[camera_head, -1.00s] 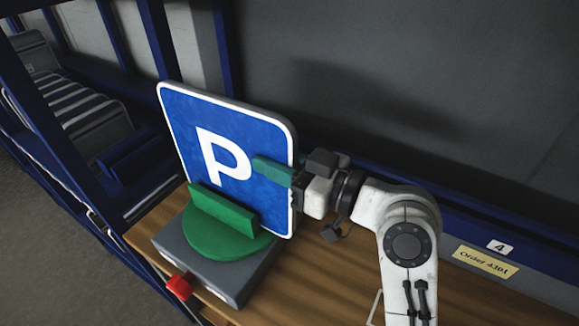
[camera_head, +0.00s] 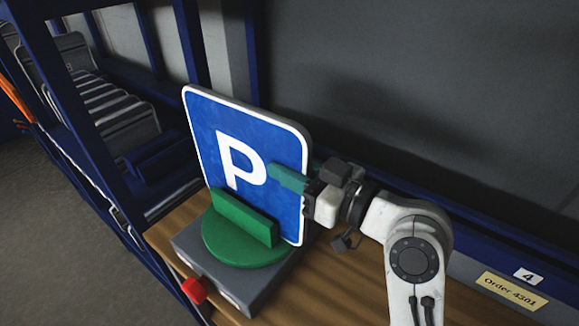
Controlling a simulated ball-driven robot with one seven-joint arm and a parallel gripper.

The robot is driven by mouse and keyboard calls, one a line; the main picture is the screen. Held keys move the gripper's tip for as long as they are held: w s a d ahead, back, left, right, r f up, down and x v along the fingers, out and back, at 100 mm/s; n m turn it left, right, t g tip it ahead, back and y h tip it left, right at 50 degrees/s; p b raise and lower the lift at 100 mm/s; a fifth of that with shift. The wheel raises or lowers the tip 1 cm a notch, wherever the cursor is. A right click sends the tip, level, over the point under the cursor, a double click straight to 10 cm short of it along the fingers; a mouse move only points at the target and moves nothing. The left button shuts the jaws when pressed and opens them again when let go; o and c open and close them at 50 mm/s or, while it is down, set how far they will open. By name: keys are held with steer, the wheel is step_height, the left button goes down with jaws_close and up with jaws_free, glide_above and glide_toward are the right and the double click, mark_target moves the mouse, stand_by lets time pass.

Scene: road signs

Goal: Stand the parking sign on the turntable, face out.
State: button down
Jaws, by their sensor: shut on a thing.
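The parking sign (camera_head: 222,138), a blue square plate with a white P and white border, stands nearly upright on the turntable. The turntable has a green round disc (camera_head: 232,248) on a grey base (camera_head: 253,288). A green upright block (camera_head: 243,217) on the disc stands in front of the sign's lower face, which is hidden behind it. The blue P face points toward my camera. My gripper (camera_head: 292,180) is shut on the sign's right edge, with one green finger lying across the face. The other finger is hidden behind the sign.
A red knob (camera_head: 194,290) sticks out of the base's front. The wooden bench (camera_head: 317,288) is clear at right. A blue rack with striped boards (camera_head: 110,100) stands at left. A yellow "Order 4301" label (camera_head: 511,291) and a number 4 tag (camera_head: 528,275) are on the back rail.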

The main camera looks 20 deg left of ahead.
steer(key=shift+f+b, duration=0.3)
steer(key=c, duration=0.9)
jaws_free()
steer(key=shift+c, duration=0.2)
steer(key=shift+f, duration=0.15)
steer(key=b+v, duration=0.2)
steer(key=v, duration=0.8)
steer(key=shift+s+d, duration=0.15)
steer(key=shift+d, duration=0.25)
